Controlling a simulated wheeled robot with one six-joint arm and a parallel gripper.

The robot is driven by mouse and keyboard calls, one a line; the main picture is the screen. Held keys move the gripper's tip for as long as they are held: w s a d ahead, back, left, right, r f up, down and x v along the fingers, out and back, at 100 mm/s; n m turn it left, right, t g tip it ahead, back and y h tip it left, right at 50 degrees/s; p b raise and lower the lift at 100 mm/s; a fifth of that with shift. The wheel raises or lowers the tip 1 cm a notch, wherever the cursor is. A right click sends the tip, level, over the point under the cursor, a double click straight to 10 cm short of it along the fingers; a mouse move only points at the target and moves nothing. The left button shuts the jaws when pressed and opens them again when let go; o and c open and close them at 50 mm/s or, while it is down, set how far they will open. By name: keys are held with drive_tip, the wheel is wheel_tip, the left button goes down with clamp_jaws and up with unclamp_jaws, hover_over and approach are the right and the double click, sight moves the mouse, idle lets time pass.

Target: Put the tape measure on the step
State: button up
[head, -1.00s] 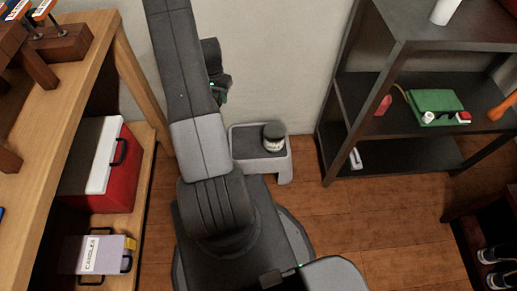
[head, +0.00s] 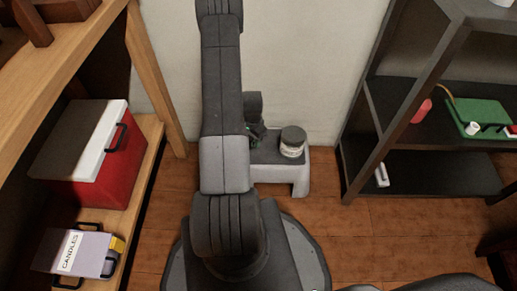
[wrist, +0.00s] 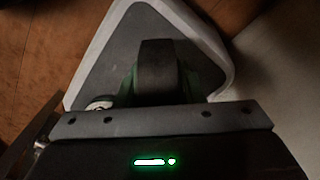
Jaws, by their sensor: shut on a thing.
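The step (head: 272,171) is a low grey stool with a dark top, standing on the floor against the wall; its dark top and pale rim (wrist: 212,40) fill the upper wrist view. My gripper (head: 256,138) is over the step's left part, largely hidden by my arm in the head view. In the wrist view my gripper (wrist: 160,85) is shut on a dark rounded thing with green at its sides, seemingly the tape measure (wrist: 158,62). I cannot tell whether it touches the step's top.
A jar with a dark lid (head: 292,142) stands on the step, right of my gripper. A dark shelf (head: 420,165) stands to the right. A wooden bench with a red and white cooler (head: 92,155) and a candles box (head: 82,254) is at left.

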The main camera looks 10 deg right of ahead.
sight(254, 151)
drive_tip(key=shift+f+b, duration=0.65)
drive_tip(key=shift+f, duration=1.9)
drive_tip(key=shift+f, duration=0.1)
drive_tip(key=o, duration=1.2)
wheel_tip(254, 151, up, 12)
drive_tip(key=p, duration=0.4)
wheel_tip(254, 151, down, 12)
drive_tip(key=b, duration=0.4)
drive_tip(key=shift+f+b, duration=0.25)
drive_tip(key=shift+b, duration=0.05)
wheel_tip(254, 151, up, 3)
drive_tip(key=shift+f+p, duration=0.15)
drive_tip(key=shift+p, duration=0.55)
drive_tip(key=shift+r, duration=0.75)
